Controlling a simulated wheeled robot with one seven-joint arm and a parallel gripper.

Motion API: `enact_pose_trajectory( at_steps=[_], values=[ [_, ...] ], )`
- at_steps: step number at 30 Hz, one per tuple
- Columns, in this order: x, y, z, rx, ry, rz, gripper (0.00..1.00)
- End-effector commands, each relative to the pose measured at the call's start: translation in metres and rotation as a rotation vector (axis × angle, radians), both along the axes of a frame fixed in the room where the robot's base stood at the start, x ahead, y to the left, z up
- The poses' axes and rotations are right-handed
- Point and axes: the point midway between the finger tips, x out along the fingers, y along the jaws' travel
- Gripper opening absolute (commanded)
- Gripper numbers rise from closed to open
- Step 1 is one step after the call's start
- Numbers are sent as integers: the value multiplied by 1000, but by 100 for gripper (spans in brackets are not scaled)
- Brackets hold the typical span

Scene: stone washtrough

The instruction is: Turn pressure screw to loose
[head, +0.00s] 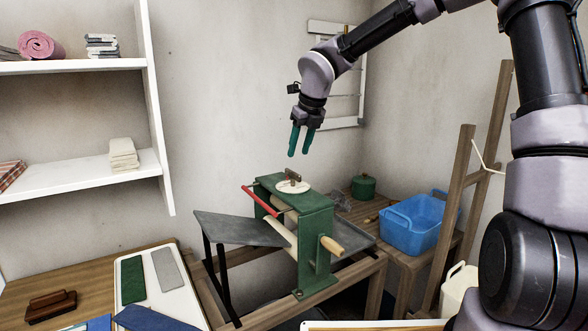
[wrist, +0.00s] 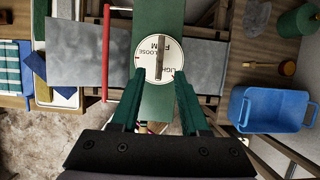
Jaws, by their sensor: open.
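In the wrist view the bar (wrist: 160,55) runs up and down the picture across the dial (wrist: 146,55). Lettering such as LOOSE shows on the dial, partly covered by the bar; I cannot tell which mark the screw is set to. My gripper (head: 299,154) is open and empty, pointing down above the screw, apart from it. In the wrist view its green fingertips (wrist: 160,74) lie either side of the bar's near end.
A red lever (head: 261,201) and a wooden crank grip (head: 332,245) stick out from the mangle. A grey board (head: 240,229) is at its left. A blue tub (head: 414,225) and green pot (head: 363,187) stand to the right.

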Motion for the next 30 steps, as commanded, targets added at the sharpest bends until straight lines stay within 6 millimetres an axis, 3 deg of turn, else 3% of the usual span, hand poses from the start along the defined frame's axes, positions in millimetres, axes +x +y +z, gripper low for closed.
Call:
enact_pose_trajectory(
  at_steps=[3, 10, 16, 24, 27, 28, 30],
  values=[
    [6, 7, -24, 0, 5, 3, 45],
    [19, 14, -58, 0, 4, -1, 45],
    [24, 16, -70, 0, 1, -3, 45],
    [24, 16, -71, 0, 1, -3, 45],
    [24, 16, -70, 0, 1, -4, 7],
    [24, 16, -70, 0, 1, -4, 0],
    [24, 16, -70, 0, 1, -4, 0]
  ],
)
